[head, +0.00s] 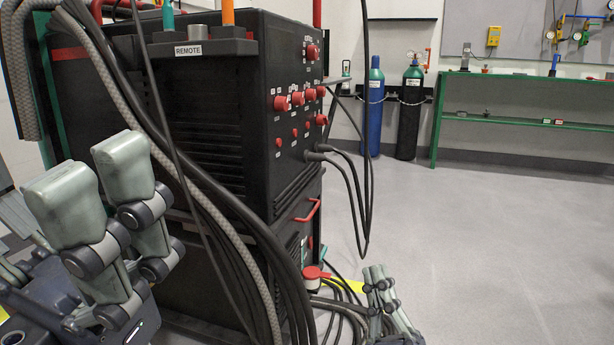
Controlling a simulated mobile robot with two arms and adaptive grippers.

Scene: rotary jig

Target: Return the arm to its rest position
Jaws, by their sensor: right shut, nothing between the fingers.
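My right gripper (377,272) shows small at the bottom, right of centre, pointing up. Its two grey fingers are together with nothing between them. It is over the floor, just right of the black machine's lower front and near the cables. My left gripper (95,178) is large and close at the left edge, in front of the black machine (205,125).
Hoses and cables (225,225) hang down the machine's side and coil on the floor beside my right gripper. A blue gas cylinder (375,115) and a black one (410,120) stand at the wall. A green bench (520,118) is at the back right. The grey floor (490,240) at right is clear.

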